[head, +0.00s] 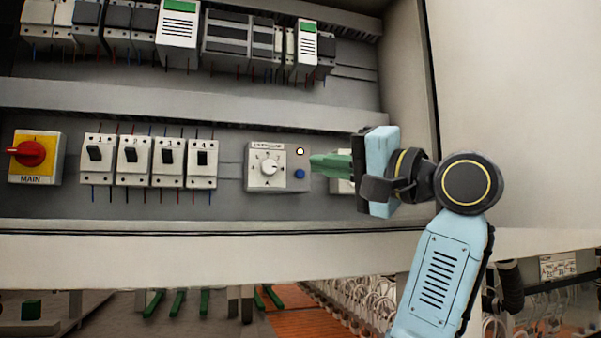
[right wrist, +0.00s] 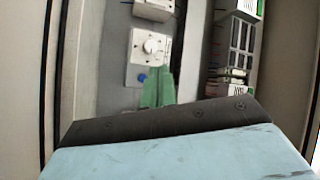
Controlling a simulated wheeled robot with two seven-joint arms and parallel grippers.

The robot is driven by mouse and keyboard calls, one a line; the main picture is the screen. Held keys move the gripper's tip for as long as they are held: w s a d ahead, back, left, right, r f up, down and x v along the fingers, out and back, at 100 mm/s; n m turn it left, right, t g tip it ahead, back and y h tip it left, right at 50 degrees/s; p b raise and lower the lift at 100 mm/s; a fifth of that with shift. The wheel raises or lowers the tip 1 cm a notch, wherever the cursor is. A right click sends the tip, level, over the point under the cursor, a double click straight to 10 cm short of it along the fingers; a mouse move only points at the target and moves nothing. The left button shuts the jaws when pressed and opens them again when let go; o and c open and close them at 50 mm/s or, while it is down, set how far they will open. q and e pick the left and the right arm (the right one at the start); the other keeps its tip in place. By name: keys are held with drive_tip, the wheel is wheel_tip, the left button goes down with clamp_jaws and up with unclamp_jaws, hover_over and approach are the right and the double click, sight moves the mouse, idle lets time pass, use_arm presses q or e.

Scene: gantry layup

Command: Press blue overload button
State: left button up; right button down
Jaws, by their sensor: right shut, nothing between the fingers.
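The blue button (head: 300,174) sits at the lower right of the white overload unit (head: 262,182), which has a round dial and a lit lamp (head: 300,151) above the button. In the right wrist view the button (right wrist: 142,78) shows just left of my green fingertips. My right gripper (head: 316,164) is shut and empty, its green fingers pointing left at the unit's right edge, close beside the button. I cannot tell whether they touch the unit. The right gripper (right wrist: 158,88) also shows in the right wrist view. My left gripper is not in view.
Left of the unit are several numbered breakers (head: 150,160) and a red rotary MAIN switch (head: 32,155) on yellow. A white module (head: 342,186) is partly hidden behind my right gripper. The cabinet's side wall (head: 405,70) stands to the right, and a ledge (head: 180,262) runs below.

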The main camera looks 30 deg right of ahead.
sight(300, 174)
drive_tip(key=w, duration=0.2)
drive_tip(key=w+d+p, duration=0.1)
drive_tip(key=w, duration=0.2)
drive_tip(key=shift+d, duration=0.1)
drive_tip(key=shift+w+d, duration=0.2)
drive_tip(key=shift+w, duration=0.65)
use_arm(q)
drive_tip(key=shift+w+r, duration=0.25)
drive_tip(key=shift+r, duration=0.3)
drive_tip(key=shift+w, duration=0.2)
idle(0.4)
use_arm(e)
drive_tip(key=shift+w, duration=0.2)
drive_tip(key=shift+w+d, duration=0.15)
drive_tip(key=shift+w, duration=0.15)
